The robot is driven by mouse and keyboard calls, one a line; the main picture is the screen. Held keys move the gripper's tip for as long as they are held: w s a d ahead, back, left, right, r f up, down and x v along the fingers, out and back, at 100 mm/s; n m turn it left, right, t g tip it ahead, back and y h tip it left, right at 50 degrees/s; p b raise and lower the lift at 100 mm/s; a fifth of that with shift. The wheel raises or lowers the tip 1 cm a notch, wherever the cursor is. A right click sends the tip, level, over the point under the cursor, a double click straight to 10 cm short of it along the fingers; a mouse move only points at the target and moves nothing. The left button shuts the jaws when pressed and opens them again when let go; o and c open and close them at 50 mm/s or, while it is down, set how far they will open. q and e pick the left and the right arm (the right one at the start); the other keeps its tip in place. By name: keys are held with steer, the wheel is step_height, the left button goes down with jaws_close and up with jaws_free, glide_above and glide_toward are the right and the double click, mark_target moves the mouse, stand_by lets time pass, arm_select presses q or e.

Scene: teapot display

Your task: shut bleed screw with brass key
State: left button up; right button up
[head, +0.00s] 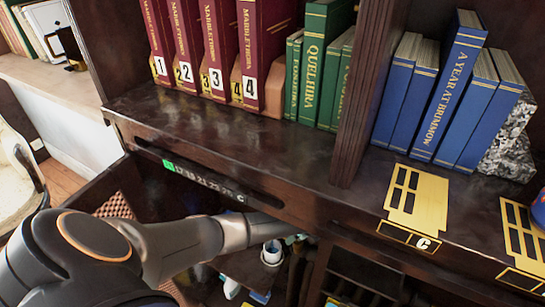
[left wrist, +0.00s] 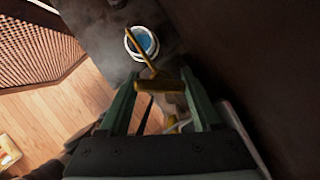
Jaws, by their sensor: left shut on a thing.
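The brass key (left wrist: 149,68), a thin gold bar with a crosspiece, shows in the left wrist view. My left gripper (left wrist: 160,86), with its green fingers, is shut on it by the crosspiece. The key's far end reaches over the rim of a small white round container with blue inside (left wrist: 142,43); I cannot tell whether they touch. I cannot make out the bleed screw in either view. My right gripper is not in view.
The dark wooden shelf (head: 240,135) overhangs my left arm and carries red, green and blue books. A perforated brown panel (left wrist: 38,45) stands at the left in the wrist view. Below the shelf is a cluttered compartment with a white cup (head: 272,254).

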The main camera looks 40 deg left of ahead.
arm_select(q)
steer(key=shift+m, duration=0.4)
steer(key=m+t, duration=0.1)
steer(key=m, duration=0.1)
steer(key=shift+a+m+h, duration=0.1)
steer(key=shift+m+h, duration=0.2)
steer(key=shift+m+t, duration=0.5)
steer(key=shift+m, duration=0.5)
